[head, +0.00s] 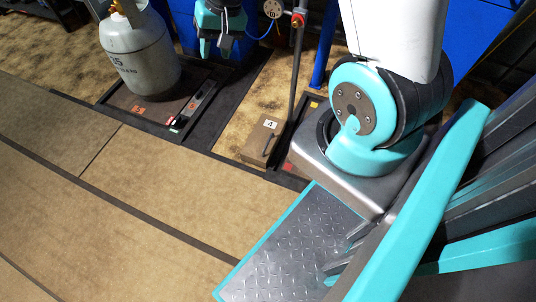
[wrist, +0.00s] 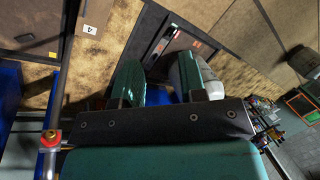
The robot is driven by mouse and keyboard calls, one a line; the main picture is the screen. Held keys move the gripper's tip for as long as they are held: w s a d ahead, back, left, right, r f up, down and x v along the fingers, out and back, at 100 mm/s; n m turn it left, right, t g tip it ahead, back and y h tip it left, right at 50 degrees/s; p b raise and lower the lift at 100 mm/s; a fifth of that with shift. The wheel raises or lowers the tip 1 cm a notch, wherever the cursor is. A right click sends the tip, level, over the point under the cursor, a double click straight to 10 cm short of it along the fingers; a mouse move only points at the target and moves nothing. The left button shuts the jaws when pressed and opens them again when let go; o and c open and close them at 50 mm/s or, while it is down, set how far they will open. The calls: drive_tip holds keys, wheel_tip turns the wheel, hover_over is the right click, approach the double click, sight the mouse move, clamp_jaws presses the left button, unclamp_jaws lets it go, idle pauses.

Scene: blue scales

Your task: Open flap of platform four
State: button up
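The flap of platform four (head: 260,135) is a small brown panel with a white "4" label and a dark handle (head: 270,146), in the middle of the head view. It lies flat and looks closed. In the wrist view the flap (wrist: 98,12) shows at the upper left with its label. My gripper (head: 215,48) has teal fingers and hangs beyond the flap, up and to its left in the head view, apart from it. In the wrist view my gripper (wrist: 160,85) has its fingers spread, with nothing held between them.
A grey gas cylinder (head: 140,55) stands on platform five (head: 120,97), left of the flap. A thin upright pole with a red fitting (head: 298,20) rises beside the flap, right of my gripper. Blue cabinets stand behind. The tan floor at the front left is clear.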

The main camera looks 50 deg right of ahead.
drive_tip(key=d+f+m+h+b, duration=0.1)
drive_tip(key=d+f+m+b, duration=0.3)
drive_tip(key=f, duration=0.8)
drive_tip(key=d+f+m+b, duration=0.1)
drive_tip(key=d+f+b, duration=0.55)
drive_tip(key=f, duration=0.55)
drive_tip(key=m+h+b, duration=0.1)
drive_tip(key=m+b, duration=0.3)
drive_tip(key=b, duration=0.3)
approach(268, 142)
drive_tip(key=b+x, duration=0.7)
drive_tip(key=b, duration=0.2)
drive_tip(key=shift+a+f, duration=0.2)
drive_tip(key=shift+f, duration=0.2)
drive_tip(key=shift+w+f, duration=0.1)
drive_tip(key=shift+f, duration=0.25)
clamp_jaws()
